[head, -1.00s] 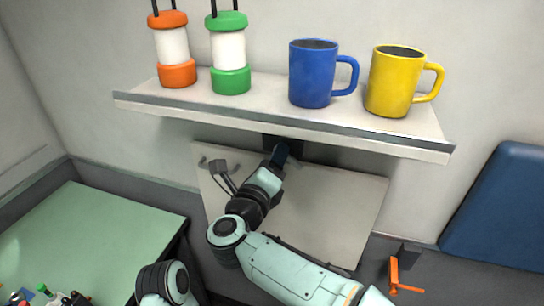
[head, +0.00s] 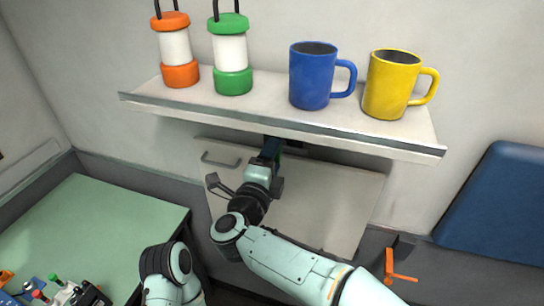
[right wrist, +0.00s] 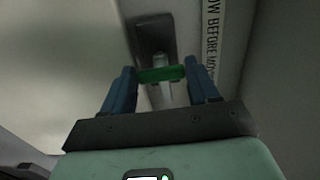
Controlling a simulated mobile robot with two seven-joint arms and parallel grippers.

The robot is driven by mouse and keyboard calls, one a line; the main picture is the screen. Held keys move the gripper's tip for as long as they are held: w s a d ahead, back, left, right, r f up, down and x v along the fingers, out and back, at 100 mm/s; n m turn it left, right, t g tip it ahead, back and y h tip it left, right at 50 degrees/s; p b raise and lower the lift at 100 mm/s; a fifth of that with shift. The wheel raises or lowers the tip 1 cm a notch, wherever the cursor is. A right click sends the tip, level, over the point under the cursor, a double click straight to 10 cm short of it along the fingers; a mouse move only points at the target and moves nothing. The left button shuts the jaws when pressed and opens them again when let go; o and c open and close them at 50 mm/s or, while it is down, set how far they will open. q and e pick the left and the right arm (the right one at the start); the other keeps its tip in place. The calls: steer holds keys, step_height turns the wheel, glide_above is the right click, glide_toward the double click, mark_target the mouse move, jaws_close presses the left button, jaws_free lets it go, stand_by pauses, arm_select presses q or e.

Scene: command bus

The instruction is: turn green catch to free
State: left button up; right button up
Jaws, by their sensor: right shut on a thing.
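The green catch (right wrist: 160,74) shows in the right wrist view as a short green bar. It lies crosswise in front of a dark plate with a pale metal piece. My right gripper (right wrist: 160,78) is shut on it, with one blue finger at each end of the bar. In the head view my right gripper (head: 270,150) is just under the front edge of the shelf, at the top of a pale panel (head: 320,200). The catch is hidden there by the gripper and shelf. My left gripper is not in view.
The wall shelf (head: 280,122) overhangs my right gripper closely. It bears an orange lantern (head: 175,48), a green lantern (head: 231,52), a blue mug (head: 312,78) and a yellow mug (head: 390,84). A green table (head: 100,225) stands left. A printed label (right wrist: 212,40) runs beside the catch.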

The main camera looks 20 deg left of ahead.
stand_by(0.4)
steer(key=o, duration=1.1)
steer(key=shift+c, duration=0.2)
steer(key=shift+s, duration=0.1)
steer(key=s+b, duration=0.2)
steer(key=s, duration=1.1)
steer(key=shift+s+a+b, duration=0.15)
steer(key=shift+a+b, duration=0.1)
steer(key=shift+b, duration=0.05)
